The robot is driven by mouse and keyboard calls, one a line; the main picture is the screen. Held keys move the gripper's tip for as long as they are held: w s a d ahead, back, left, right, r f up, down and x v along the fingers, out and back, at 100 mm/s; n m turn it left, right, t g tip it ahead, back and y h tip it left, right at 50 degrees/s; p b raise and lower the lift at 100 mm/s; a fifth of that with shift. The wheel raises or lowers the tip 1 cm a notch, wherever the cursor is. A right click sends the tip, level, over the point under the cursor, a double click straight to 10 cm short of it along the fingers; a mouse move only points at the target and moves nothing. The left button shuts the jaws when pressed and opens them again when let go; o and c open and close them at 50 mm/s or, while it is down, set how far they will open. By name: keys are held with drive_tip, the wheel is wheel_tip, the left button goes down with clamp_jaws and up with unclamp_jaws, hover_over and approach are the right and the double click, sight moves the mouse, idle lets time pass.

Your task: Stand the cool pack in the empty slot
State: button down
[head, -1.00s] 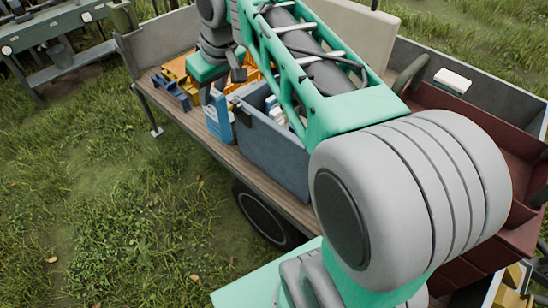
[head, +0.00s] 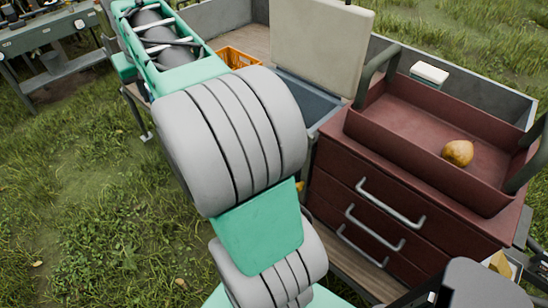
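The blue-grey cool box (head: 309,101) stands on the trailer, its cream lid (head: 322,45) raised behind it. My arm covers most of the box, and only its right end and a bit of its inside show. I cannot make out the slots. No cool pack can be seen in the head view now. My arm reaches from the bottom up to the top left, and my gripper is not in view, so I cannot tell what it holds.
A dark red drawer cabinet (head: 395,195) stands right of the cool box, with a pear (head: 457,153) in its top tray. A small white-lidded box (head: 429,74) is behind it. An orange crate (head: 237,58) is partly hidden. Grass lies left.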

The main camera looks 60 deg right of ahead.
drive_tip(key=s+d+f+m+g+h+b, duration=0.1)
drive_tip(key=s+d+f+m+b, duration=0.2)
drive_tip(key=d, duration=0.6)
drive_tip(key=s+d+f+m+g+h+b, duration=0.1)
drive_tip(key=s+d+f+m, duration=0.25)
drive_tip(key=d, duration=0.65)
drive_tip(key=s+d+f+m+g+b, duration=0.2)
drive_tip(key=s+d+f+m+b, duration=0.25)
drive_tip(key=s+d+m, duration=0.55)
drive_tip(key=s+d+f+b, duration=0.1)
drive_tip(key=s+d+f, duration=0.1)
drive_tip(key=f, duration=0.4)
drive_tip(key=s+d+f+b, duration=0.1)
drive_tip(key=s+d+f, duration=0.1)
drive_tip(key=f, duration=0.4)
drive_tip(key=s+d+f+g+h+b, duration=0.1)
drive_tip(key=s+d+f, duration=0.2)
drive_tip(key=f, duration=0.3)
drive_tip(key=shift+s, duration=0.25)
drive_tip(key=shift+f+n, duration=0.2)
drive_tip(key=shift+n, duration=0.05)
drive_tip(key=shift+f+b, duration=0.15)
drive_tip(key=shift+b, duration=0.2)
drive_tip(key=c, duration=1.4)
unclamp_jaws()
